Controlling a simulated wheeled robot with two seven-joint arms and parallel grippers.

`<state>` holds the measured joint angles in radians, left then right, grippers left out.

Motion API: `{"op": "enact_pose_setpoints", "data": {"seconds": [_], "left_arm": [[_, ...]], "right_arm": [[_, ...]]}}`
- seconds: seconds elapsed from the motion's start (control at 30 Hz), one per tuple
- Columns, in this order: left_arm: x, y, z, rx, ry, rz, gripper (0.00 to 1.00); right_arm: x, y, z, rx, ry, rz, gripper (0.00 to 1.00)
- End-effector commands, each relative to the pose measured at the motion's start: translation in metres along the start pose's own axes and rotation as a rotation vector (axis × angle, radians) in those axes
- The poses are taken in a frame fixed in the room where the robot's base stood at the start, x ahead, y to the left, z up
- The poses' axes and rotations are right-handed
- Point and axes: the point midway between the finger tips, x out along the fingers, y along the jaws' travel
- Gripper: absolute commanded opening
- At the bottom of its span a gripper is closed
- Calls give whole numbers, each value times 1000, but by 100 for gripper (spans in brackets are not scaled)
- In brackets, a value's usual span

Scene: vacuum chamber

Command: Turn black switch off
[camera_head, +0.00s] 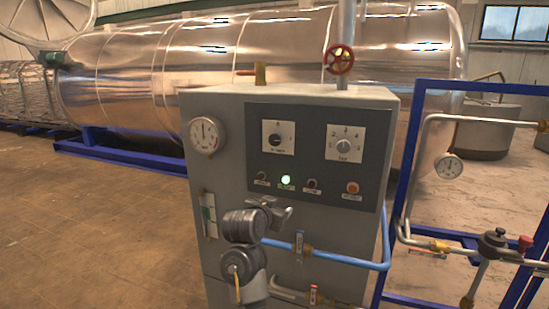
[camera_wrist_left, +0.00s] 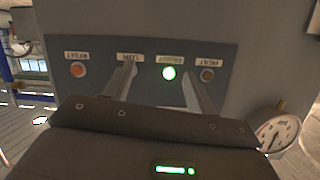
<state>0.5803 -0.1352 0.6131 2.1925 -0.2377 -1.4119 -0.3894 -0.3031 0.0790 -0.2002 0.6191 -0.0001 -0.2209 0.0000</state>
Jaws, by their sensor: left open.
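The control cabinet (camera_head: 225,125) has a dark panel (camera_head: 318,115). On it, a dark switch (camera_head: 280,141) sits on the left white plate. A greyer round knob (camera_head: 343,146) with numbers around it sits on the right plate. My left gripper (camera_head: 283,212) is in front of the cabinet, below the panel, open with nothing between its fingers. In the left wrist view, the open fingers (camera_wrist_left: 157,72) point at the row of lamps, seen upside down. Neither switch shows in that view. My right gripper is not in view.
A gauge (camera_head: 207,135) is on the cabinet's left. A blue pipe (camera_head: 340,259) crosses below the panel, and a blue frame (camera_head: 402,170) stands at right. Floor (camera_head: 95,220) is clear at left.

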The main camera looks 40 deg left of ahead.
Motion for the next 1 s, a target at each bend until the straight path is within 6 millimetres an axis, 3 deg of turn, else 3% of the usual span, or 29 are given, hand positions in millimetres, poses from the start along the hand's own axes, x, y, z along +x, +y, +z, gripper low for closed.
{"op": "enact_pose_setpoints", "data": {"seconds": [0.03, 0.1, 0.2, 0.33, 0.5, 0.73, 1.0], "left_arm": [[-5, -13, -30, -32, 55, -16, 56], [-11, -29, -62, -65, 116, -34, 56], [-22, -49, -101, -109, 194, -53, 56], [-34, -66, -135, -151, 265, -65, 56], [-42, -75, -152, -172, 304, -70, 56], [-39, -76, -157, -172, 306, -69, 56], [0, -81, -174, -174, 304, -66, 56]], "right_arm": [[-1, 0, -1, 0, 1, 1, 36], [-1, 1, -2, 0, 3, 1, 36], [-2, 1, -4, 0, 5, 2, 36], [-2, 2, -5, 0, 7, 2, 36], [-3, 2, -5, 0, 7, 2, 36], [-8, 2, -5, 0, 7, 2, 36], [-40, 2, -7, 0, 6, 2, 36]]}}
